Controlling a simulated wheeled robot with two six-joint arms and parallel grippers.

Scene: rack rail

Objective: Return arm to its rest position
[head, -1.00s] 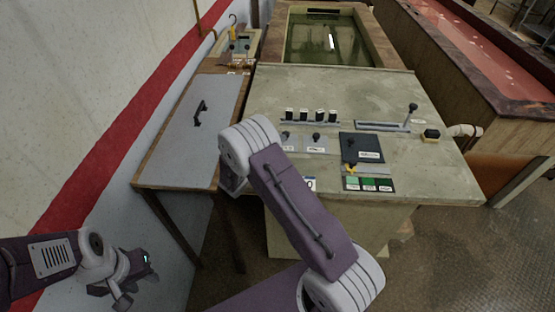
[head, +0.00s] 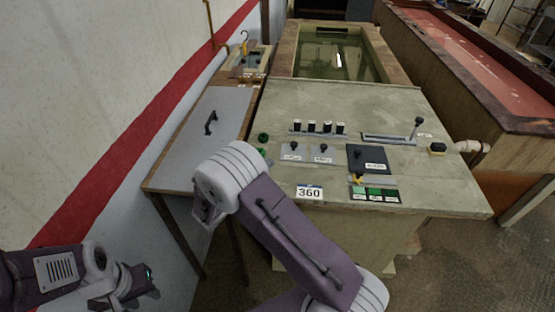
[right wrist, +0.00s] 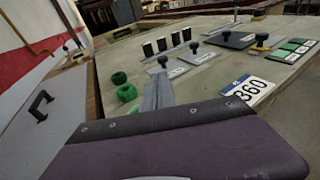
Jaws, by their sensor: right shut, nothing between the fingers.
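My right arm (head: 290,228) is bent over the front left corner of the control panel (head: 400,190). Its wrist hangs beyond the panel's left edge, and its gripper is mostly hidden in the head view. In the right wrist view the right gripper (right wrist: 158,82) shows as narrow grey fingers, shut and empty, in front of the panel. A purple link of mine fills the bottom of that view. My left gripper (head: 140,283) is at the lower left by the wall, clear of the panel. Whether its fingers are open is too small to tell.
The panel carries black switches (head: 320,127), green knobs (head: 263,137), a lever (head: 417,126) and a 360 sign (head: 309,192). A grey-topped side table (head: 205,150) stands left, against the wall. A tank of greenish liquid (head: 338,58) lies behind. Open floor shows at right.

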